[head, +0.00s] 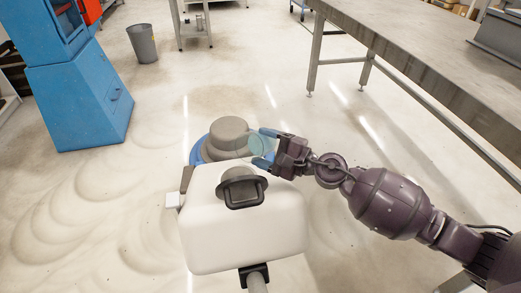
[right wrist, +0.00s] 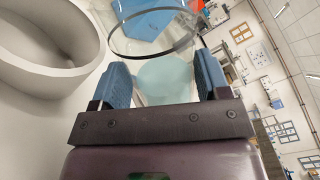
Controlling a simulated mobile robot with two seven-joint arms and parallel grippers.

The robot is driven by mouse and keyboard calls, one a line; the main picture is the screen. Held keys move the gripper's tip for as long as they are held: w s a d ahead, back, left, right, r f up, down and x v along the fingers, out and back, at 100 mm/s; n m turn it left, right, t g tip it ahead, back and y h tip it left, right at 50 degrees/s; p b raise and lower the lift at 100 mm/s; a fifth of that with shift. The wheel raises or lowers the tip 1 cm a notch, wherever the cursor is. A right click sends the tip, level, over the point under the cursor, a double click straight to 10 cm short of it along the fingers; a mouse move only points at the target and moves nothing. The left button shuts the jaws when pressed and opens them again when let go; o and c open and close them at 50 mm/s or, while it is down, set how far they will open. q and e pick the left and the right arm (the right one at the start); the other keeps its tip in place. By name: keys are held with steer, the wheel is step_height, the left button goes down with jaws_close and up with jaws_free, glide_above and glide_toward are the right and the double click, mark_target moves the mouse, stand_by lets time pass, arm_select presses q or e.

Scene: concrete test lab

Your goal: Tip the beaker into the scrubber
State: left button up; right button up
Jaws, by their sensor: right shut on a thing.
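The scrubber's white tank (head: 245,225) stands on the floor at the centre of the head view, with a dark filler neck (head: 242,188) on top. Its grey motor housing (head: 229,135) and blue base (head: 197,153) are behind the tank. My right gripper (head: 268,147) is shut on the clear beaker (head: 261,145), just right of the grey housing, behind and right of the filler neck. In the right wrist view the beaker's round rim (right wrist: 146,54) and pale blue-green contents (right wrist: 165,78) show between the blue fingers (right wrist: 162,82). My left gripper is out of view.
A large grey rounded hollow form (right wrist: 45,75) fills the left of the right wrist view. A metal table (head: 420,70) stands at the right, a blue cabinet (head: 80,100) at the left, and a grey bin (head: 143,43) behind. Open floor surrounds the scrubber.

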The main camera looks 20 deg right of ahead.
steer(key=n, duration=0.2)
steer(key=shift+r+n, duration=0.2)
steer(key=shift+n, duration=0.1)
steer(key=n, duration=0.1)
steer(key=r+n, duration=0.1)
steer(key=shift+s+a+n, duration=0.15)
steer(key=shift+a+n, duration=0.05)
steer(key=shift+n, duration=0.1)
steer(key=shift+s+a+r+n, duration=0.1)
steer(key=shift+r+n, duration=0.05)
steer(key=shift+n, duration=0.35)
